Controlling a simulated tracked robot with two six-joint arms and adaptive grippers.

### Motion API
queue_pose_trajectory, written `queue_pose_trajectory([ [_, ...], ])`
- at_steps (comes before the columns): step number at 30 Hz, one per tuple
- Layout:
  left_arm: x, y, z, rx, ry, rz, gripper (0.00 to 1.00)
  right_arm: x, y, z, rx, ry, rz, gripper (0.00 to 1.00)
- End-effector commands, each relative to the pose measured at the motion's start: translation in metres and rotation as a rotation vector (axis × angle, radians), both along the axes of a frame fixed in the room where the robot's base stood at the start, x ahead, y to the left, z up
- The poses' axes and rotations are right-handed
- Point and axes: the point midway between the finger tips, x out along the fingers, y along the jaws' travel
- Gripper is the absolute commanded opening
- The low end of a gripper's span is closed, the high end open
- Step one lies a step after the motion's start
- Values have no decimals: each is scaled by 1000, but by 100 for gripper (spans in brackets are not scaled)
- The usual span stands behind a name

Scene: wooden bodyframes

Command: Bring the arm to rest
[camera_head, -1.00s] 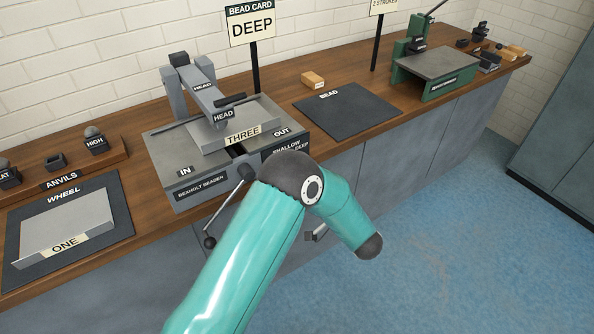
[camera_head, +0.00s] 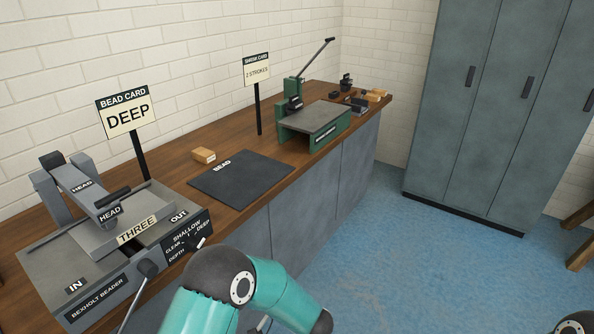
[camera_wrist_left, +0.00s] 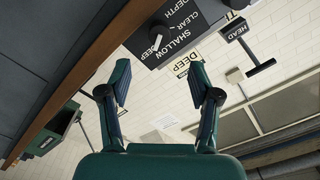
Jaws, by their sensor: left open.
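My left arm (camera_head: 215,285) comes up teal with a dark elbow at the bottom of the head view, in front of the bench. Its gripper is hidden there. In the left wrist view my left gripper (camera_wrist_left: 160,80) is open, with its two dark fingers apart and nothing between them. The beader's dark depth panel (camera_wrist_left: 187,28) with its knob shows beyond the fingertips, apart from them. My right gripper is not in view.
A black BEAD mat (camera_head: 240,182) lies bare on the bench. A green press (camera_head: 315,125) stands farther along. Grey cabinets (camera_head: 480,110) stand at the right. The blue floor (camera_head: 420,270) between is clear.

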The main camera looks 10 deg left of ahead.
Motion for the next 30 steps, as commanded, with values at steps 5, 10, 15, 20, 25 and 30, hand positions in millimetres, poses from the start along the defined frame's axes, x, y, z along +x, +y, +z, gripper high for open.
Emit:
queue_pose_trajectory([
  [5, -6, 33, 7, -2, 17, 68, 63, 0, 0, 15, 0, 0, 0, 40],
  [10, -18, 91, -9, -49, 125, -10, 63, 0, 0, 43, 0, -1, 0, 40],
  [15, -20, 74, -87, -442, 186, -339, 63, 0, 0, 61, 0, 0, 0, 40],
  [20, -71, -6, -153, -949, 319, -548, 63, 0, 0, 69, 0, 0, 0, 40],
  [25, -154, -88, -180, -1368, 537, -593, 63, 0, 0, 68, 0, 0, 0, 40],
  [30, -217, -125, -182, -1606, 714, -496, 63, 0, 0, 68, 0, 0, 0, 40],
])
